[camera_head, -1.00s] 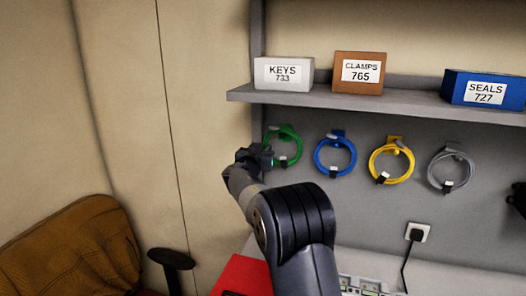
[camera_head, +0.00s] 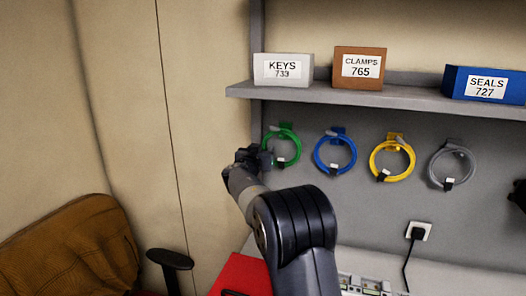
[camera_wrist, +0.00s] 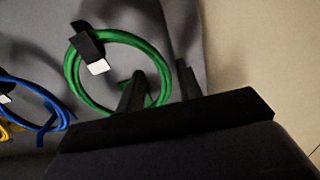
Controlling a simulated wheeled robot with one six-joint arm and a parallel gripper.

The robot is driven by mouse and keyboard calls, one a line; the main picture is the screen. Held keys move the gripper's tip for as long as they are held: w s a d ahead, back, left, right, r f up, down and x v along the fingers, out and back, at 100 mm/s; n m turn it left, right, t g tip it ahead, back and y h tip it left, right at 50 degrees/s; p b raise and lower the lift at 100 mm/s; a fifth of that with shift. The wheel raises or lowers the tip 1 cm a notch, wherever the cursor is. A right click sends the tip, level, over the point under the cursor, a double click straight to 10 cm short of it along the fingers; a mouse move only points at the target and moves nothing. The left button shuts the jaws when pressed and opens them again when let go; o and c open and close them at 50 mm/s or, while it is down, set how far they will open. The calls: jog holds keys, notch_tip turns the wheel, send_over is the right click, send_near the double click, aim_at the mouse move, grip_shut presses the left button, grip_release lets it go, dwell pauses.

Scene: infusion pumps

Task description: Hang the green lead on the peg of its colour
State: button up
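The green lead (camera_head: 297,151) is a coil at the left end of a row on the grey back panel. A green peg (camera_head: 285,126) shows at its top, and the coil seems to hang there. In the wrist view the coil (camera_wrist: 72,82) appears upside down, with its black and white plug (camera_wrist: 92,50) at the top. My gripper (camera_head: 266,157) is at the coil's left side. In the wrist view its two dark fingers (camera_wrist: 160,83) stand apart, with the coil's side running between them. Contact is not clear, and the fingers partly hide the peg area.
Blue (camera_head: 318,158), yellow (camera_head: 411,161) and grey (camera_head: 432,166) coils hang to the right. A shelf (camera_head: 420,99) above carries the KEYS (camera_head: 283,82), CLAMPS (camera_head: 358,88) and SEALS boxes (camera_head: 486,101). A side wall is close on the left. A red case (camera_head: 240,272) lies below.

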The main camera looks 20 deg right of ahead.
jog(key=shift+o, duration=0.5)
jog(key=shift+f, duration=0.1)
jog(key=b+v, duration=0.5)
jog(key=v, duration=0.5)
jog(key=shift+s+a+b, duration=0.25)
jog(key=shift+s+b, duration=0.1)
